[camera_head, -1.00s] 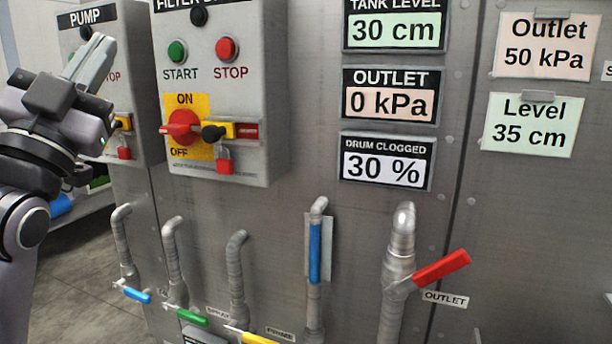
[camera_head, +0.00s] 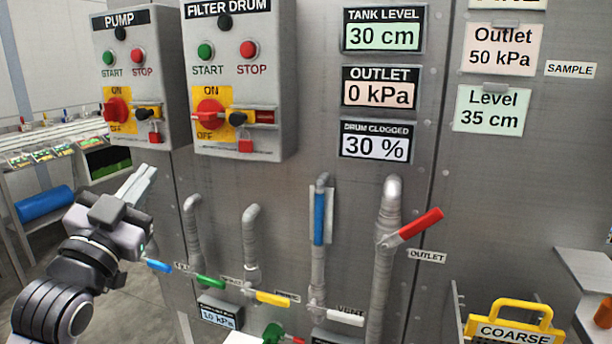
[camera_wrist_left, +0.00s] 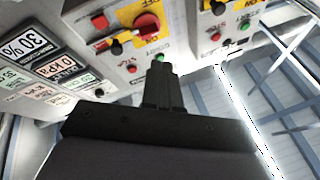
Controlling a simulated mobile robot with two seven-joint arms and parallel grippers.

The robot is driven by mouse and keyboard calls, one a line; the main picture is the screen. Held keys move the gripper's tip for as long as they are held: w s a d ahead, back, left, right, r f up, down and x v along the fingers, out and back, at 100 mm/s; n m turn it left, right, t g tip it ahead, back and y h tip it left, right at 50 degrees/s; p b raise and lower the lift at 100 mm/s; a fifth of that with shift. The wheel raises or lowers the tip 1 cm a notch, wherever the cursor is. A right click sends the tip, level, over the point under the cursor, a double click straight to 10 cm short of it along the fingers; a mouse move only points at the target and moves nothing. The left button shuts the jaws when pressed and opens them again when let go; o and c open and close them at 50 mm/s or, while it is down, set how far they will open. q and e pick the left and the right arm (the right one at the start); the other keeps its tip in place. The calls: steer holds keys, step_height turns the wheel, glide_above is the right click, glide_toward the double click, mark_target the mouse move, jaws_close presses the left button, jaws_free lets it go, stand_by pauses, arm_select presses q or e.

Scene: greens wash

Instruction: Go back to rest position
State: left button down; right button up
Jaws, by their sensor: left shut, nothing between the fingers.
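My left gripper (camera_head: 138,184) is at the lower left of the head view, below the PUMP box (camera_head: 148,60). It is shut and empty, with its fingers pointing up and to the right, apart from the panel. In the left wrist view its shut fingers (camera_wrist_left: 162,85) show at the middle, with the control boxes behind them. My right gripper is in neither view.
The FILTER DRUM box (camera_head: 225,170) hangs on the grey panel. Pipes with coloured handles, including a red outlet lever (camera_head: 421,223), stick out below. A yellow-handled COARSE item (camera_head: 515,306) is at lower right. A shelf (camera_head: 60,132) stands at far left.

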arm_select(q)
step_height(320, 180, down, 18)
steer(key=s+d+r+n+g+y, duration=0.1)
steer(key=s+n+g, duration=0.1)
steer(key=g, duration=0.2)
steer(key=s+d+f+n+g+p, duration=0.1)
steer(key=s+f+g, duration=0.3)
steer(key=s+f, duration=0.7)
steer(key=s+d+f+n+g+p, duration=0.1)
steer(key=s+f+g, duration=0.3)
steer(key=s+f, duration=0.7)
step_height(320, 180, down, 7)
steer(key=shift+s+d+r+n+y+p, duration=0.15)
steer(key=shift+d+n+y+p, duration=0.15)
steer(key=shift+n+y, duration=0.1)
steer(key=shift+d, duration=0.15)
